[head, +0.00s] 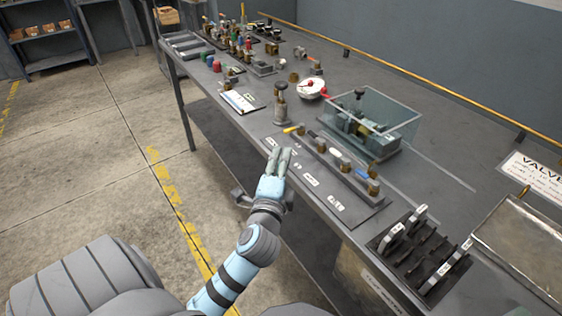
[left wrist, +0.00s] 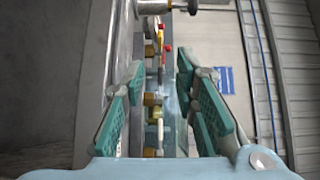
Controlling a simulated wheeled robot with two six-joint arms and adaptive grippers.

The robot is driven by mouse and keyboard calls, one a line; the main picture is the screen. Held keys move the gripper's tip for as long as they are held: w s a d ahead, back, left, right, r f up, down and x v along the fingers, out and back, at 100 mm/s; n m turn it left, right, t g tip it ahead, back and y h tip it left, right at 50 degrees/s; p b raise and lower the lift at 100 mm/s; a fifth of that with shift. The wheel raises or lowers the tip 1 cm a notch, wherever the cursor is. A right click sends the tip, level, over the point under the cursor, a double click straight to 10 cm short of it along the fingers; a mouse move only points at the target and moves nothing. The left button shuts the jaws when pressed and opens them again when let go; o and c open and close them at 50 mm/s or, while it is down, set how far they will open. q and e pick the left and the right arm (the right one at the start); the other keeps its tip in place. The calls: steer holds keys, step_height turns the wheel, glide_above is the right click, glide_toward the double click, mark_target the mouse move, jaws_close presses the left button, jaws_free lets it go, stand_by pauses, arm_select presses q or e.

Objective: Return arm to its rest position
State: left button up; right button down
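My left arm, blue and grey, reaches from the bottom of the head view up to the edge of the long grey workbench (head: 420,175). My left gripper (head: 279,155) is over the bench's near edge, beside a rack of small valve parts (head: 335,160). In the left wrist view the two teal finger pads (left wrist: 160,95) stand well apart, with nothing held between them. Brass and coloured parts show beyond the gap, farther off. My right gripper is in neither view.
A clear box (head: 372,120) stands on the bench behind the rack. A slotted holder with grey plates (head: 425,250) and a metal box (head: 520,240) are at the right. Many small parts stand at the far end. Open floor (head: 90,170) lies to the left.

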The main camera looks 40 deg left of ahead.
arm_select(q)
steer(key=shift+s, duration=0.1)
stand_by(0.4)
steer(key=s+d+f+n+g+h, duration=0.35)
steer(key=s+f+n+g, duration=0.35)
steer(key=s+f, duration=0.6)
steer(key=s+d+f+n+g+h, duration=0.45)
steer(key=s+d+f, duration=0.25)
steer(key=s+f, duration=0.25)
step_height(320, 180, down, 13)
steer(key=s+a+g+p, duration=0.2)
steer(key=p, duration=0.2)
steer(key=s+f+p, duration=0.2)
steer(key=s+f, duration=0.3)
steer(key=s, duration=0.2)
steer(key=s+f+g+p, duration=0.1)
steer(key=s+f+p, duration=0.1)
steer(key=s+f, duration=0.2)
steer(key=s, duration=0.3)
steer(key=shift+s+a+f, duration=0.2)
steer(key=shift+a+f, duration=0.1)
steer(key=shift+f, duration=0.1)
steer(key=shift+o, duration=0.5)
